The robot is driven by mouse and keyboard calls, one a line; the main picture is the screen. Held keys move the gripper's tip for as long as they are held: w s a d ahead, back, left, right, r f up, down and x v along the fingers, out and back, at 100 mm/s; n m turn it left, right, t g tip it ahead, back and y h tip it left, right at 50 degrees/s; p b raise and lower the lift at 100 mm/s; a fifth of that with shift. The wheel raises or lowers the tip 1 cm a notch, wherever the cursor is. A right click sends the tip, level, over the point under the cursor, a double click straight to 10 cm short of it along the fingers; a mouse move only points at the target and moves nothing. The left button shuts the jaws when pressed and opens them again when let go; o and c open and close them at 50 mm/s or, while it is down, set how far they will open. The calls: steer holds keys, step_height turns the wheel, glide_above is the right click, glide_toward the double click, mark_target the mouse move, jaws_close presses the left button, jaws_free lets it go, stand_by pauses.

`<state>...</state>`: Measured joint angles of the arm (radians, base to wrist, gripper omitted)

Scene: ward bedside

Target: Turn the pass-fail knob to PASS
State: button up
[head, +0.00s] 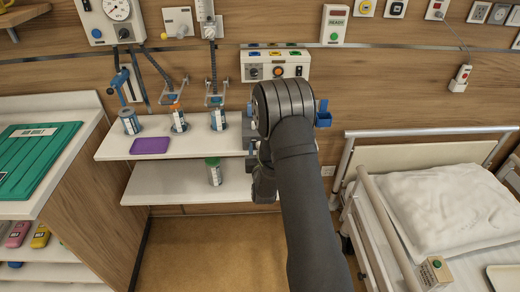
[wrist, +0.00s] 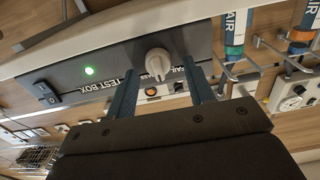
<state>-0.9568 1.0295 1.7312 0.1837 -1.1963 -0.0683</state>
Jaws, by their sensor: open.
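The pass-fail knob (wrist: 158,64) is a pale knob with a raised grip bar. It sits on the dark face of the test box (wrist: 98,74) in the wrist view. Partly hidden PASS and FAIL lettering is beside it; I cannot tell surely which word the knob points at. My gripper (wrist: 160,72) is open, with one dark blue finger on each side of the knob. A gap shows on both sides, and contact is not visible. In the head view my arm covers the knob and the test box.
In the head view, a shelf (head: 118,150) with several labelled containers and a purple pad (head: 150,145) is left of my arm. A bed with a pillow (head: 448,208) stands right.

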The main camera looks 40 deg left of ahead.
steer(key=shift+c, duration=0.2)
steer(key=c, duration=0.9)
steer(key=shift+c, duration=0.2)
steer(key=shift+m, duration=0.3)
steer(key=shift+w+d+f+m, duration=0.1)
steer(key=shift+m, duration=1.65)
steer(key=shift+w+d+m, duration=0.1)
steer(key=shift+m, duration=1.65)
steer(key=o, duration=1)
